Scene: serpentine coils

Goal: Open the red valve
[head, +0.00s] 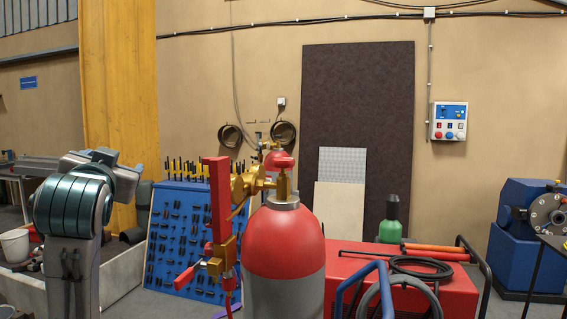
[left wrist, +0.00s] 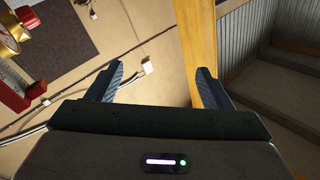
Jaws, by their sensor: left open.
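A gas cylinder with a red shoulder (head: 284,243) and grey body stands upright in the middle of the head view. A brass valve body (head: 284,184) sits on its neck, with a round red knob (head: 279,161) showing directly above. A brass regulator (head: 245,183) and a tall red bar (head: 219,200) are on the left, with a small red handle (head: 185,278) lower down. In the left wrist view my left gripper (left wrist: 160,69) is open and empty. A red part (left wrist: 18,92) and brass parts (left wrist: 9,40) show at its left edge, apart from the fingers. My right gripper is not visible.
A blue tool board (head: 188,238) stands behind on the left. A red cart (head: 450,290) with hoses, a blue tube frame and a green bottle (head: 389,228) crowd the right. A yellow pillar (head: 120,100) rises at the left.

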